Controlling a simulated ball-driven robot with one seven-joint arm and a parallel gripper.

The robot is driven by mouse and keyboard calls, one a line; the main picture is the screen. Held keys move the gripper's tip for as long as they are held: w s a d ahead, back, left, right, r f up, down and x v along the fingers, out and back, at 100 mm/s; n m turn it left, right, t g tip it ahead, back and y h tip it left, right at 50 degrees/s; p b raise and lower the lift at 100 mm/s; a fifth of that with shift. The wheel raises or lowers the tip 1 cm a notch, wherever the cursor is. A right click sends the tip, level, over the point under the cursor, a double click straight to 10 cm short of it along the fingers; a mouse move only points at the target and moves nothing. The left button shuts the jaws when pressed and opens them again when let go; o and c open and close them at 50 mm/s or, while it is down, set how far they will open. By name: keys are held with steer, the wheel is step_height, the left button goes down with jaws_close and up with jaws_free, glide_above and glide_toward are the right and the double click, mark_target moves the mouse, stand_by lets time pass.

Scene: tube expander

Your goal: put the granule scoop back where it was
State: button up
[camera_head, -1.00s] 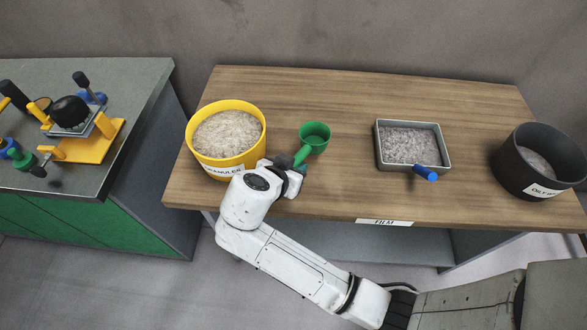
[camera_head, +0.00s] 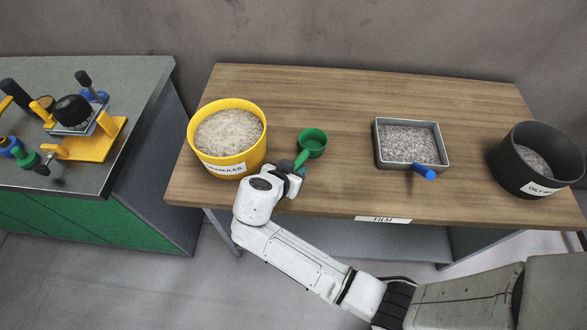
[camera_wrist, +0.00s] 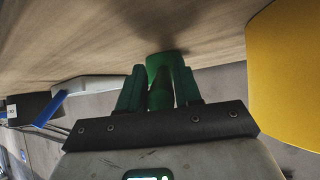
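The green granule scoop (camera_head: 312,141) has a round cup and a handle that points toward the table's front edge. It is at the table surface, between the yellow granules bucket (camera_head: 246,162) and the metal tray. My gripper (camera_head: 297,172) is at the front end of its handle. In the wrist view my gripper (camera_wrist: 160,92) has a finger on each side of the green handle (camera_wrist: 160,98), with little or no gap. The cup (camera_wrist: 158,64) is just beyond the fingers, close to the wood. Whether it bears fully on the table is hard to see.
The yellow bucket, also in the wrist view (camera_wrist: 290,75), stands close beside my gripper. A metal tray (camera_head: 380,160) with a blue-handled tool (camera_head: 424,171) and a black bin (camera_head: 520,180) stand to the right. The wooden table (camera_head: 340,95) is clear behind the scoop.

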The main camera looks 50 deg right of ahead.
steer(key=o, duration=0.4)
steer(key=shift+c, duration=0.2)
steer(key=shift+r, duration=0.1)
steer(key=b+v, duration=0.1)
steer(key=v, duration=1.1)
steer(key=s+d+f+n+y, duration=0.1)
steer(key=s+f, duration=0.1)
steer(key=s+d+f+n+g+y, duration=0.1)
steer(key=s+d, duration=0.1)
steer(key=shift+f+n, duration=0.4)
steer(key=s+f+n+y, duration=0.2)
steer(key=s+n+y, duration=0.2)
steer(key=s, duration=0.3)
steer(key=s+f+n+y, duration=0.3)
steer(key=s+n, duration=0.4)
steer(key=shift+s+d+n+g+y, duration=0.3)
steer(key=shift+d+g+y, duration=0.1)
steer(key=shift+d, duration=0.1)
